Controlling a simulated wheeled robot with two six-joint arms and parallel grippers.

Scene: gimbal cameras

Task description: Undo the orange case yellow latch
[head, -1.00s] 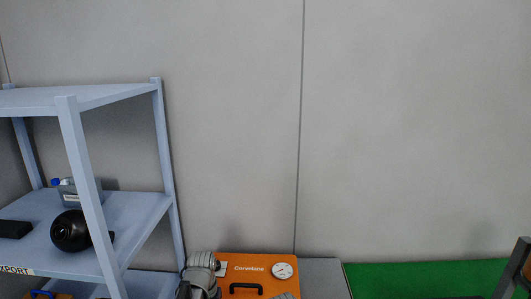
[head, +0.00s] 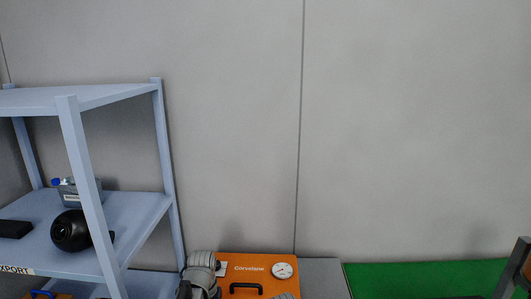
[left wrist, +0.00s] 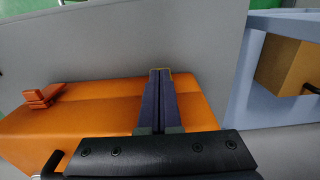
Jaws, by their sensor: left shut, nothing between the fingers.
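The orange case (head: 235,275) stands at the bottom of the head view, with "Corvelane" lettering, a round white dial and a black handle. In the left wrist view the case (left wrist: 100,95) lies beneath my left gripper (left wrist: 160,72), whose two fingers are shut together with nothing between them. A thin yellow edge (left wrist: 162,69), perhaps the yellow latch, shows right at the fingertips; the rest of it is hidden and contact cannot be told. An orange-red latch (left wrist: 42,96) sits farther left on the case.
In the left wrist view a brown box (left wrist: 290,68) sits on a blue shelf. A green surface (head: 420,279) lies right of the case.

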